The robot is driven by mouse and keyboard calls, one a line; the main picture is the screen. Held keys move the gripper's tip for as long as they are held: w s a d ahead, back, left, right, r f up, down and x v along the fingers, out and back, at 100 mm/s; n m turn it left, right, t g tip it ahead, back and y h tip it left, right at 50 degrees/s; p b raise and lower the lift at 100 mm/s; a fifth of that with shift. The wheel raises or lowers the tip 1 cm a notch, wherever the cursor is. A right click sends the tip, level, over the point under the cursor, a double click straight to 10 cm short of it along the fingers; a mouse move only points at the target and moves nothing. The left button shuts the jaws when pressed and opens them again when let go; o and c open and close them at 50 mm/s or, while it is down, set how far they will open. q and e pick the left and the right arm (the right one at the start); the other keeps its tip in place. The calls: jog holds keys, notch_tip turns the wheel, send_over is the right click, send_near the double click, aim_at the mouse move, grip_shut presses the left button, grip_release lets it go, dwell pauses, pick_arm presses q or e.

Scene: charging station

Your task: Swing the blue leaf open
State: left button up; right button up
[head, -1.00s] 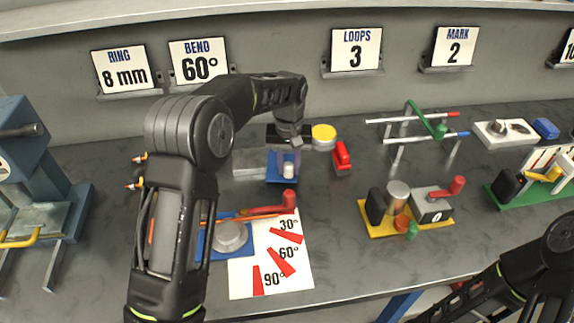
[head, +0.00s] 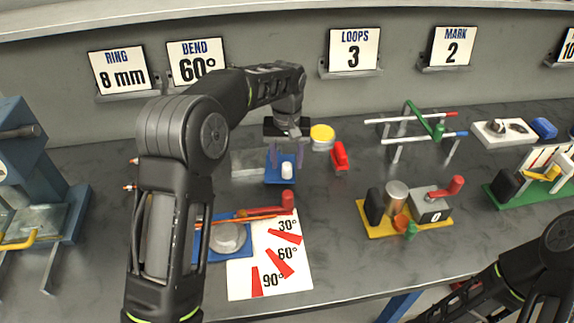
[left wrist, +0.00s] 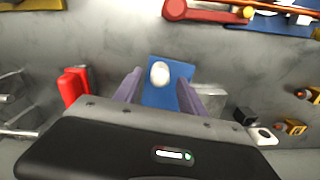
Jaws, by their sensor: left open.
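The blue leaf (head: 279,178) is a small flat blue plate with a white knob (head: 287,170) standing on it. It lies on the bench beside a grey metal block (head: 247,164). My left gripper (head: 287,160) is open above the leaf, its two fingers apart around the knob's position. In the left wrist view the blue leaf (left wrist: 168,92) and the white knob (left wrist: 160,73) show between the spread fingers (left wrist: 158,90). Whether the fingers touch the knob I cannot tell. My right gripper is out of view; only part of that arm shows at lower right.
A red block (head: 340,156) and a yellow-topped cylinder (head: 322,137) stand just right of the leaf. A bending jig with a red handle (head: 287,201) and an angle sheet (head: 262,285) lie in front. A wire rack (head: 418,130) stands farther right.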

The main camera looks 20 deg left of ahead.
pick_arm(q)
notch_tip(320, 180, up, 5)
jog(key=shift+r, duration=0.2)
dwell(0.5)
